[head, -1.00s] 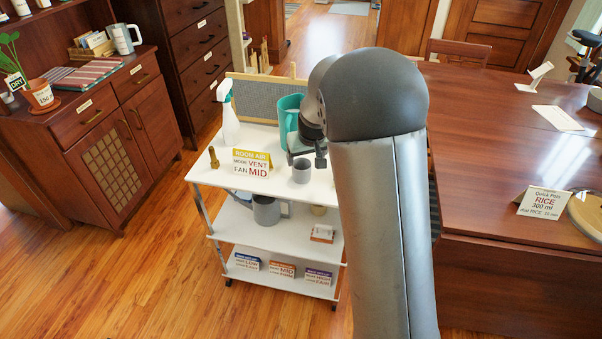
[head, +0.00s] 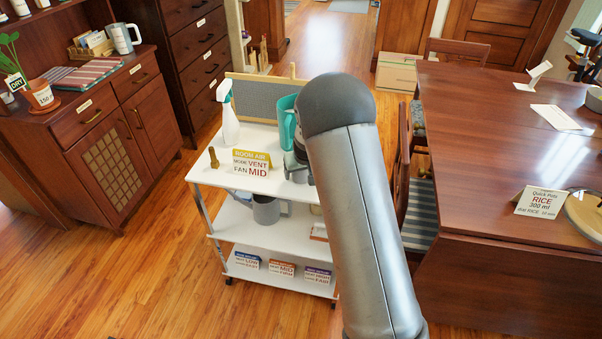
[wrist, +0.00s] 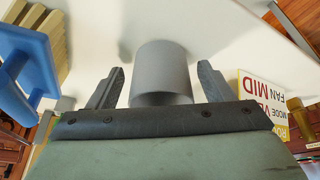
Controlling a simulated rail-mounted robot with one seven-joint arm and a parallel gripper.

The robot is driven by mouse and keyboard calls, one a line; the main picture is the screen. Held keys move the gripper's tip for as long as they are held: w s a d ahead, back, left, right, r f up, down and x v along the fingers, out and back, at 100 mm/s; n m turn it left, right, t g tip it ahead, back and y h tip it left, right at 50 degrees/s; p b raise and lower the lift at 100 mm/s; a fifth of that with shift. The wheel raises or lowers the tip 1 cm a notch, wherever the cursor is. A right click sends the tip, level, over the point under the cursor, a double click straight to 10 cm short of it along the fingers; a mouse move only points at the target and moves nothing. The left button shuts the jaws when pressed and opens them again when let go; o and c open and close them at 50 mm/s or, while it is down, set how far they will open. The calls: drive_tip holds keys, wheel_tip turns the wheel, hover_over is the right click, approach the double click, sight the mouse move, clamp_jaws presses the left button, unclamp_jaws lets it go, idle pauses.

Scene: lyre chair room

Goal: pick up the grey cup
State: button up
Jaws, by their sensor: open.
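The grey cup (wrist: 161,66) stands on the white cart top and fills the space between my fingers in the wrist view. My gripper (wrist: 160,72) is open, with one finger on each side of the cup and a visible gap on both sides. In the head view my gripper (head: 297,168) is at the right part of the cart's top, largely covered by my arm. The cup is not clearly visible there.
On the cart top (head: 215,175) stand a spray bottle (head: 229,120), a teal pitcher (head: 286,122), a sign (head: 251,163) and a small brass item (head: 213,157). A larger grey vessel (head: 266,210) is on the shelf below. A wooden table (head: 470,130) stands to the right.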

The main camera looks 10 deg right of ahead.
drive_tip(key=shift+c, duration=0.3)
drive_tip(key=c, duration=1)
drive_tip(key=shift+r, duration=0.1)
